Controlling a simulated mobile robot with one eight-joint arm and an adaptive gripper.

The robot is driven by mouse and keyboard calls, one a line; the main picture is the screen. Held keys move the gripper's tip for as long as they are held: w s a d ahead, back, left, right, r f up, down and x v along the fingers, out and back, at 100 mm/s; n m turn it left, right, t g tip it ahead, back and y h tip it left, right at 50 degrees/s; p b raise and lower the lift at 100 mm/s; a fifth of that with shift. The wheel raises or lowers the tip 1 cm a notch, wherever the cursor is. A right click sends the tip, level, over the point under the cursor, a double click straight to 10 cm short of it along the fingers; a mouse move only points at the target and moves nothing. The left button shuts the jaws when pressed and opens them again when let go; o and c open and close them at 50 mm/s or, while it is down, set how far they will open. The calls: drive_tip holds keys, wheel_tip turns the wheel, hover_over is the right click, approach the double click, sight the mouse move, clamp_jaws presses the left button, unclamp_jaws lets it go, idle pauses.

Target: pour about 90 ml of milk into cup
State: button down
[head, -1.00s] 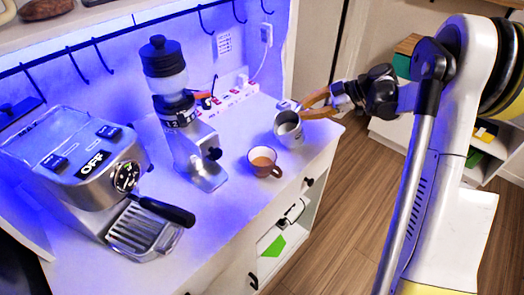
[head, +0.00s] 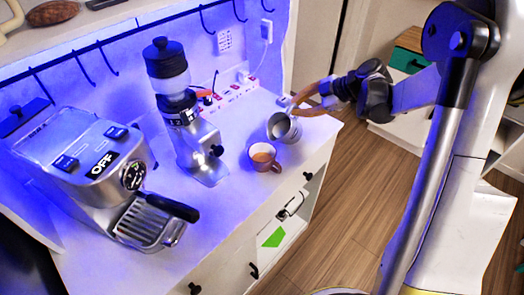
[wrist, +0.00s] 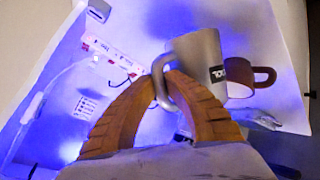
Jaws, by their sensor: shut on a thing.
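A brown cup (head: 264,157) with tan liquid in it stands upright on the white counter, near its front edge. A steel milk pitcher (head: 284,129) is just behind and to the right of the cup, tilted with its mouth toward it. My gripper (head: 300,105) reaches in from the right, shut on the pitcher's handle. In the wrist view, the orange fingers (wrist: 172,88) close around the handle of the pitcher (wrist: 196,62), and the cup (wrist: 240,80) shows partly behind it. No milk stream can be made out, and the pitcher's contents are hard to see.
A coffee grinder (head: 186,115) stands left of the cup. An espresso machine (head: 95,170) marked OFF stands further left. A power strip (head: 238,90) lies along the back wall. The counter front between machine and cup is clear.

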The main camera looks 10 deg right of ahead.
sight(293, 103)
drive_tip(key=shift+s+a+r+h+p, duration=0.15)
drive_tip(key=shift+a+r+h+p, duration=0.2)
drive_tip(key=shift+p, duration=0.1)
idle(0.8)
drive_tip(key=shift+s+a+r+n+t+h+p, duration=0.2)
drive_tip(key=shift+a+r+n+t+h+p, duration=0.1)
drive_tip(key=shift+r+p, duration=0.25)
drive_tip(key=shift+s+a+r+n+t+h+p, duration=0.2)
drive_tip(key=shift+r+n+t+h+p, duration=0.15)
drive_tip(key=shift+p, duration=0.25)
idle(1.0)
drive_tip(key=shift+s+a+r+n+t+h+p, duration=0.2)
drive_tip(key=shift+a+r+p, duration=0.05)
drive_tip(key=shift+r+p, duration=0.15)
drive_tip(key=shift+s+a+r+n+t+h+p, duration=0.15)
drive_tip(key=shift+s+a+r+h+p, duration=0.1)
drive_tip(key=shift+r+p, duration=0.15)
idle(1.6)
